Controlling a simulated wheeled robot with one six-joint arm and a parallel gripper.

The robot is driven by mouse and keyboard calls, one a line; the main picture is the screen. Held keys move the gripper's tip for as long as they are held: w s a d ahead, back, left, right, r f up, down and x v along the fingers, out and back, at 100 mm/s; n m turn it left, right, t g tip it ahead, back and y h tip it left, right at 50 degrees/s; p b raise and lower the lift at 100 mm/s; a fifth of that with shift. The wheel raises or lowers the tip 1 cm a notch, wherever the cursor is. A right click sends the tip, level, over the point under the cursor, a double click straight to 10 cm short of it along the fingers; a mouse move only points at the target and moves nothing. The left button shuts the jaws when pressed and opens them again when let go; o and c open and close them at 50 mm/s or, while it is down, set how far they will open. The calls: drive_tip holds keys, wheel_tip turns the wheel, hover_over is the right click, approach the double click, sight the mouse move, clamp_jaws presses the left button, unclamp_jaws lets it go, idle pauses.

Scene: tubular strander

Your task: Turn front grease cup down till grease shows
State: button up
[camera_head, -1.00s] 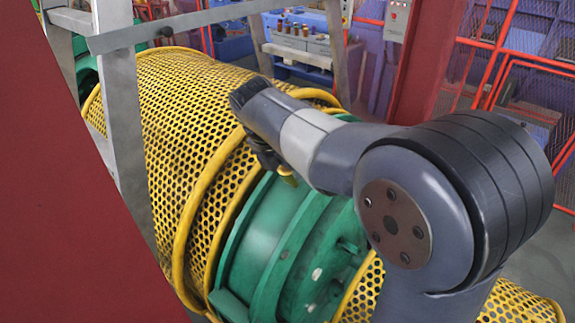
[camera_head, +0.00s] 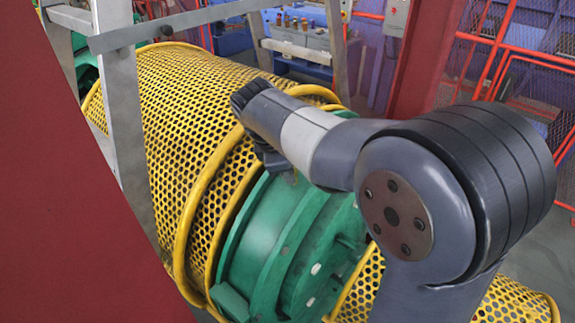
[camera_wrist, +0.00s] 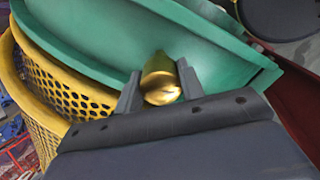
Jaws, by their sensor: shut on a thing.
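The brass grease cup (camera_wrist: 160,82) sits on the green housing (camera_wrist: 110,45) in the wrist view. It is between the two dark fingers of my gripper (camera_wrist: 160,88), which is shut on it. Its rounded end faces the camera. No grease can be made out. In the head view my gripper (camera_head: 272,160) is low over the top of the green housing (camera_head: 262,235), beside the yellow guard. The cup is hidden there behind my arm and gripper.
The yellow perforated guard (camera_head: 180,110) curves along the left of the housing. A grey metal frame (camera_head: 122,110) stands at the left, beside a dark red panel (camera_head: 70,200). A bench with small bottles (camera_head: 300,38) and red-framed fencing (camera_head: 490,50) are behind.

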drive_tip(key=m+b, duration=0.1)
drive_tip(key=m, duration=0.5)
drive_tip(key=shift+m, duration=0.3)
drive_tip(key=m+b, duration=0.2)
drive_tip(key=m, duration=0.4)
drive_tip(key=shift+s+a+f, duration=0.1)
drive_tip(key=m+b, duration=0.2)
drive_tip(key=m, duration=0.4)
drive_tip(key=shift+m, duration=0.3)
drive_tip(key=m+b, duration=0.1)
drive_tip(key=m, duration=0.4)
drive_tip(key=shift+a+m+b, duration=0.15)
drive_tip(key=shift+m+b, duration=0.25)
drive_tip(key=o, duration=1)
